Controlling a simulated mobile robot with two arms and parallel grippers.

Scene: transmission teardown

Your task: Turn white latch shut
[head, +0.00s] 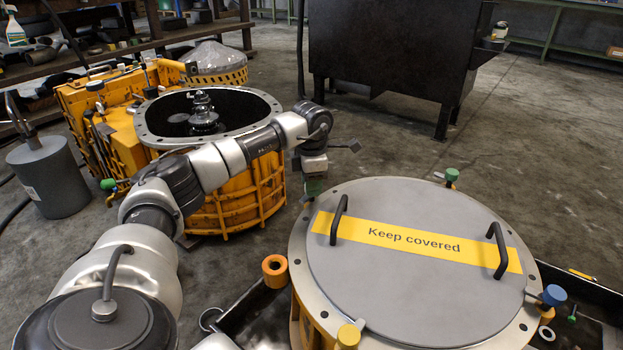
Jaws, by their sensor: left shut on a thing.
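The round grey lid (400,290) labelled "Keep covered" lies on the orange-legged housing in the middle right. Knobbed latches sit around its rim: a green one (452,176) at the back, a blue one (553,295) at the right and a yellow one (348,335) at the front. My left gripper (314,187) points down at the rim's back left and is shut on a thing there. By its place this is the white latch, but the gripper hides it, so its angle cannot be told. My right gripper is not in view.
Two black handles (339,219) stand up from the lid. An open orange housing (240,195) stands at the back left, under my left arm. A dark bin (400,55) is at the back. A black tray (590,315) lies at the right. Floor is free behind the lid.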

